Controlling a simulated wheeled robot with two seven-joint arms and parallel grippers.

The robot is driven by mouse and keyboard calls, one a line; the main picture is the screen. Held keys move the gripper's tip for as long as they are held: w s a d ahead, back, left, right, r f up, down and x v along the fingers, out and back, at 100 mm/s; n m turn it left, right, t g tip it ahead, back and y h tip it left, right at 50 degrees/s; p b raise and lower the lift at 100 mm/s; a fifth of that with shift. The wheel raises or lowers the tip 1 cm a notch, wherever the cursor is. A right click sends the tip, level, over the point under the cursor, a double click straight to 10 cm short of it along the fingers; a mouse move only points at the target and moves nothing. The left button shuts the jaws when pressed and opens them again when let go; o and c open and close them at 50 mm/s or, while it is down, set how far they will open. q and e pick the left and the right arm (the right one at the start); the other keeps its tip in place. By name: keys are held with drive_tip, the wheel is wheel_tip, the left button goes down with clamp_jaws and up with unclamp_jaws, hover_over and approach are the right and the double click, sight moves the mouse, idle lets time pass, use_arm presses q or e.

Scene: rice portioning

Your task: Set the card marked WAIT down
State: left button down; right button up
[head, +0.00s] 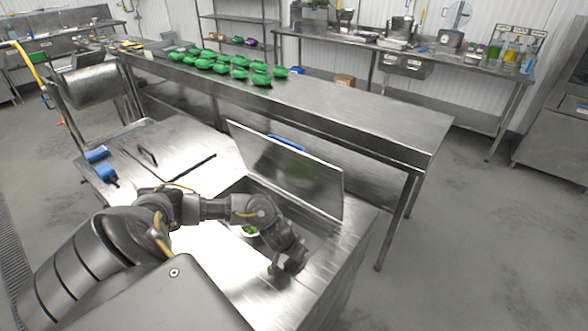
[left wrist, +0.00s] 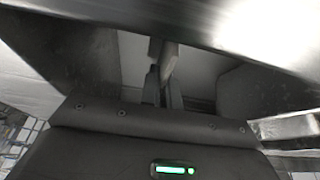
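I cannot make out a card marked WAIT in either view. My right gripper is in neither view.
A raised steel lid (head: 290,172) stands behind my left arm. A bowl with green contents (head: 250,230) shows partly under the arm. Blue items (head: 105,173) lie at the counter's left. Several green containers (head: 240,73) stand on the long table (head: 350,105) behind.

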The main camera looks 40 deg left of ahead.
use_arm(q)
drive_tip(key=c, duration=1.6)
unclamp_jaws()
drive_tip(key=shift+f, duration=0.1)
drive_tip(key=p+v, duration=0.4)
drive_tip(key=v, duration=0.8)
drive_tip(key=shift+d, duration=0.1)
